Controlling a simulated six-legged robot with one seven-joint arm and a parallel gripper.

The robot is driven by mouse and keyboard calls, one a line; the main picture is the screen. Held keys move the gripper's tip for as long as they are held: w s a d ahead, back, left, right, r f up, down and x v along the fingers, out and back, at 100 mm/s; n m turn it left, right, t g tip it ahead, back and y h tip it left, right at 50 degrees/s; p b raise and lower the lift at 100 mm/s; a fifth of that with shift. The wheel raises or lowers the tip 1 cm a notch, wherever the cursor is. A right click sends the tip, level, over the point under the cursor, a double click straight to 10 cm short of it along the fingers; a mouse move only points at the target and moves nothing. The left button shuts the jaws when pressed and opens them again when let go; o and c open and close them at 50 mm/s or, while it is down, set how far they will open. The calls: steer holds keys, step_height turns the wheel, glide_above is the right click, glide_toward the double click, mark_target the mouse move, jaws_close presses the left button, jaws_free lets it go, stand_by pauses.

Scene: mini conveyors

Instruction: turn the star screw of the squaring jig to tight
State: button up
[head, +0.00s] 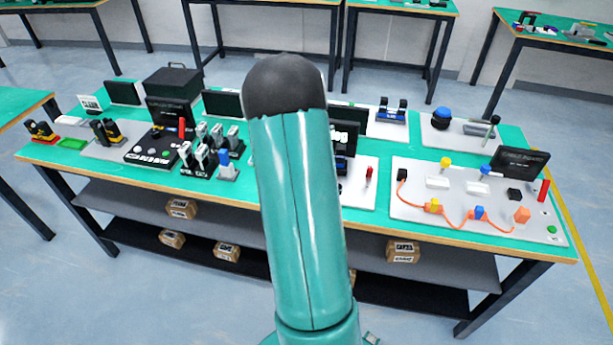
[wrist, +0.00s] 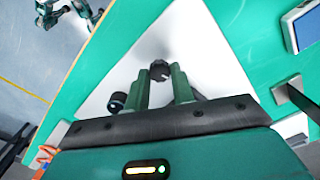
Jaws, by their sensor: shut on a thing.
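In the wrist view, my gripper (wrist: 160,77) has its two green fingers on either side of a small dark knob, the star screw (wrist: 159,69), and is shut on it. The screw stands over a pale plate (wrist: 118,76), which looks like the base of the squaring jig. The rest of the jig is mostly hidden by the gripper body. How far the screw is turned cannot be told. In the head view my own arm covers the middle of the bench, and my gripper does not show.
A second black round knob (wrist: 117,102) sits just left of the fingers. In the head view, the green bench (head: 60,158) is crowded, with a cable board (head: 410,208) on the right and a dark box (head: 172,85) at back left.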

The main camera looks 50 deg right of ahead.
steer(key=shift+m, duration=0.6)
steer(key=o, duration=1)
step_height(320, 180, up, 14)
steer(key=shift+f, duration=0.1)
stand_by(0.4)
